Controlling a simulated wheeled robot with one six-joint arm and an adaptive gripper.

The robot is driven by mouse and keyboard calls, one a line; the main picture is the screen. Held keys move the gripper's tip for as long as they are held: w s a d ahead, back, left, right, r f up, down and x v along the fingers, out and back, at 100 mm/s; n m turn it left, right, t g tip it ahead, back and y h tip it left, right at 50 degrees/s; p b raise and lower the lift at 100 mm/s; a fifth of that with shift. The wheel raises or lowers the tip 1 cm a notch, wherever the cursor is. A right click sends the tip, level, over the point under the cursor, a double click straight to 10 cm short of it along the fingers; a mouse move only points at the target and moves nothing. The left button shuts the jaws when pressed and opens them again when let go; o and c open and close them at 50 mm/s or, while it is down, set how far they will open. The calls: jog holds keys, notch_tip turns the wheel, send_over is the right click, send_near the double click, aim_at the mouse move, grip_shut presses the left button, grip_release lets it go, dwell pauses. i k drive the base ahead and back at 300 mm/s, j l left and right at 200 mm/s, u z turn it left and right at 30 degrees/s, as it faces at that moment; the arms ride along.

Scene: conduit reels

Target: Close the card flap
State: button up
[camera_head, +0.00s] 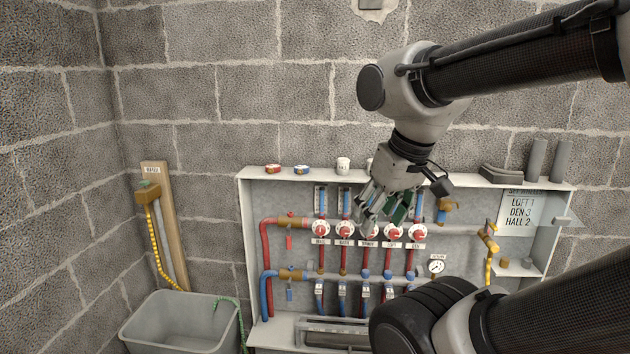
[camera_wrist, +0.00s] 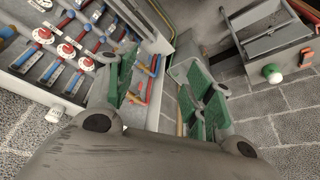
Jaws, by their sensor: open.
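In the head view a white card (camera_head: 521,212) reading LOFT 1, DEN 3, HALL 2 stands at the right of the wall cabinet. A thin grey plate (camera_head: 565,222) juts out beside its right edge; it may be the card's flap, but I cannot tell for sure. My gripper (camera_head: 380,208) points down in front of the red valve knobs, left of the card and apart from it. Its green-padded fingers are open and empty in the wrist view (camera_wrist: 165,98). I cannot make out the card in the wrist view.
The shallow cabinet (camera_head: 243,215) holds red and blue pipes, red-centred valve knobs (camera_head: 321,229) and a gauge (camera_head: 437,267). A yellow-striped hose (camera_head: 489,258) hangs left of the card. A grey tub (camera_head: 170,325) stands at lower left. Grey tubes (camera_head: 536,160) stand on the cabinet top.

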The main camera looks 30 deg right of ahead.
aim_at(556, 220)
jog(key=z, duration=2.05)
jog(key=i+j+u, duration=0.25)
jog(key=i, duration=0.3)
